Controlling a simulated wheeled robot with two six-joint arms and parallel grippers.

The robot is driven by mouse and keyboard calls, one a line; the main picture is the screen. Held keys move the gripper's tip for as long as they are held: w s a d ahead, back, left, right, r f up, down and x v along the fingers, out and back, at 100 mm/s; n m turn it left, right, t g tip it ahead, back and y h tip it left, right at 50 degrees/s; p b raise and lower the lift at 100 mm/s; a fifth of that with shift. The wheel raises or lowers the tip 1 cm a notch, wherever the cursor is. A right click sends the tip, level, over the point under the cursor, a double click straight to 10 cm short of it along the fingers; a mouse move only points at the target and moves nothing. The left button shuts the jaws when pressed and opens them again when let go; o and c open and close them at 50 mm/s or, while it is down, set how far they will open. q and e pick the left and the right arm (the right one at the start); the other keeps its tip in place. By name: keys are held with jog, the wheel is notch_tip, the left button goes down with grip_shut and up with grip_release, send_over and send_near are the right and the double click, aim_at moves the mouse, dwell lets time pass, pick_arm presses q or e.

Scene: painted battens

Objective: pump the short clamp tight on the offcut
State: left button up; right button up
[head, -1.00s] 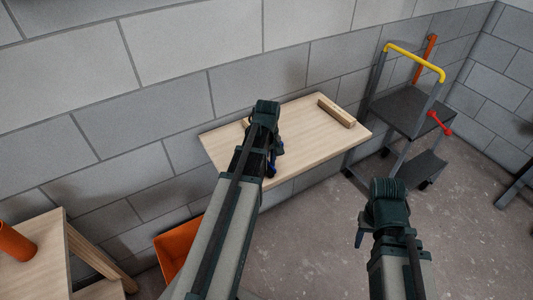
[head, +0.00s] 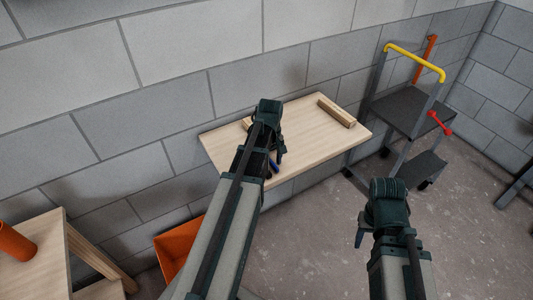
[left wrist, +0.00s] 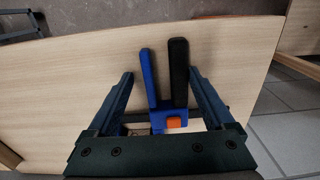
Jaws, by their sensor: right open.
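The short clamp shows in the left wrist view as a blue handle (left wrist: 149,80) and a black lever (left wrist: 179,75), side by side, with an orange button (left wrist: 173,123) at their base. In the head view only a bit of its blue (head: 273,166) shows beside my left arm. My left gripper (left wrist: 160,76) is open, one finger on each side of handle and lever, with gaps visible. A short wood piece (head: 247,122), perhaps the offcut, is mostly hidden behind my left arm. My right gripper (head: 362,237) is open and empty, away from the table.
The pale wooden table (head: 310,150) stands against the block wall. A wooden block (head: 337,112) lies at its right end. A step stool (head: 405,108) with a yellow rail stands to the right. An orange bin (head: 178,245) is on the floor at left. Open floor lies in front.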

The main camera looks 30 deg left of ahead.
pick_arm(q)
jog(key=shift+s+a, duration=0.15)
jog(key=shift+s, duration=0.1)
dwell(0.4)
jog(key=shift+r, duration=0.1)
notch_tip(320, 180, up, 7)
jog(key=p, duration=0.7)
dwell(0.3)
jog(key=s+d+m, duration=0.4)
jog(key=d+m, duration=0.1)
jog(key=d, duration=0.3)
jog(key=s+d+m, duration=0.4)
jog(key=d+m, duration=0.1)
jog(key=d, duration=0.4)
jog(key=s+d+m+y, duration=0.1)
jog(key=s+d+m, duration=0.3)
jog(key=d, duration=0.5)
jog(key=shift+s+m, duration=0.25)
jog(key=shift+m, duration=0.65)
jog(key=shift+d, duration=0.1)
